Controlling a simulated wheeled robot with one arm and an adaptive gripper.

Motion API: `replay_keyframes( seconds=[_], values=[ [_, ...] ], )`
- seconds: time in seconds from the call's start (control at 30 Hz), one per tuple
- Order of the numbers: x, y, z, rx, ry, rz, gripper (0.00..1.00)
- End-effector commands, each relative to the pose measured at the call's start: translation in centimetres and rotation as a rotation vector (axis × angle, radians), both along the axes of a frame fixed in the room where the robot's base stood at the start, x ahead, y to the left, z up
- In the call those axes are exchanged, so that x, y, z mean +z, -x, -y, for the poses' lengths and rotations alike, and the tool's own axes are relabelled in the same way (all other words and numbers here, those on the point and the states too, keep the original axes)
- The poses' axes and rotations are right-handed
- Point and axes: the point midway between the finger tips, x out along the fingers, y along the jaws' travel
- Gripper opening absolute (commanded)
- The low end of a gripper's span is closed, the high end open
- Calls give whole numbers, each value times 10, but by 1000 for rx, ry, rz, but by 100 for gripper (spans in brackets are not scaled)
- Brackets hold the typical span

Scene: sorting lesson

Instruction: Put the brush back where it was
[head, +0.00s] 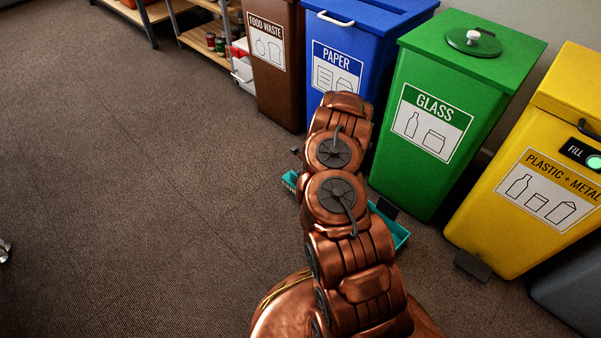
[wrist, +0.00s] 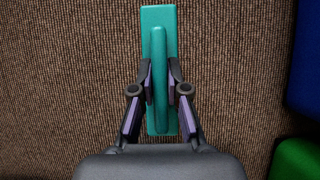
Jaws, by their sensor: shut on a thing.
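In the wrist view the brush (wrist: 158,22) is a long teal block with a raised handle along its middle. My gripper (wrist: 160,78) is shut on that handle, one finger on each side. The brush points away from the wrist, over the brown carpet; I cannot tell whether it touches the floor.
Brown food waste (head: 277,85), blue paper (head: 378,60), green glass (head: 440,85) and yellow plastic and metal (head: 510,215) bins stand in a row at the right. A wooden shelf (head: 196,38) stands at the back.

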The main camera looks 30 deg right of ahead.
Motion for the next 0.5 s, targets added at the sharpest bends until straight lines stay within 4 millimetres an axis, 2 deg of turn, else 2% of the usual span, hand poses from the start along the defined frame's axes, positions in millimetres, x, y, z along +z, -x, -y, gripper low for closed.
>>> replay_keyframes(
  seconds=[0.5],
  values=[
    [-5, -27, 22, 1, 3, -2, 0]
  ],
)
